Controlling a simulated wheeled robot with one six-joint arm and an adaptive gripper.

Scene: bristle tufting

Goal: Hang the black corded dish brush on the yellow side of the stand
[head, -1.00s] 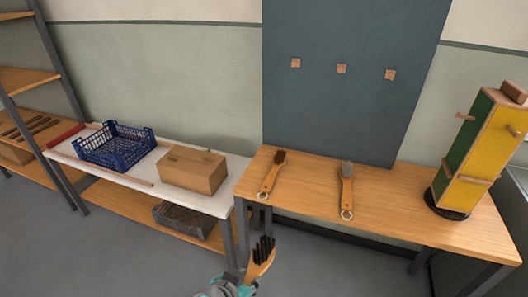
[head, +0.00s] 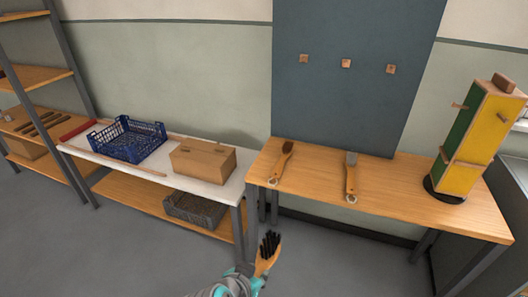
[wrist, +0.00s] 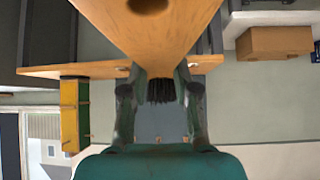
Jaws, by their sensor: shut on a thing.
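My gripper (head: 258,279) is shut on a wooden brush with black bristles (head: 269,247), held low in front of the tables. In the wrist view the brush's wooden body (wrist: 150,35) fills the top middle between the fingers, with black bristles beyond it. A dark hole shows in the wood; I cannot see a cord. The stand (head: 476,138) is upright at the right end of the right table, on a round black base. Its yellow side (head: 483,145) faces front right, its green side left, with wooden pegs. The stand also shows in the wrist view (wrist: 72,112).
Two other brushes, one dark-bristled (head: 282,164) and one grey-bristled (head: 351,176), lie on the right table (head: 410,200). A blue crate (head: 130,140) and cardboard box (head: 202,159) stand on the left table. A blue-grey board (head: 350,100) with three pegs rises behind.

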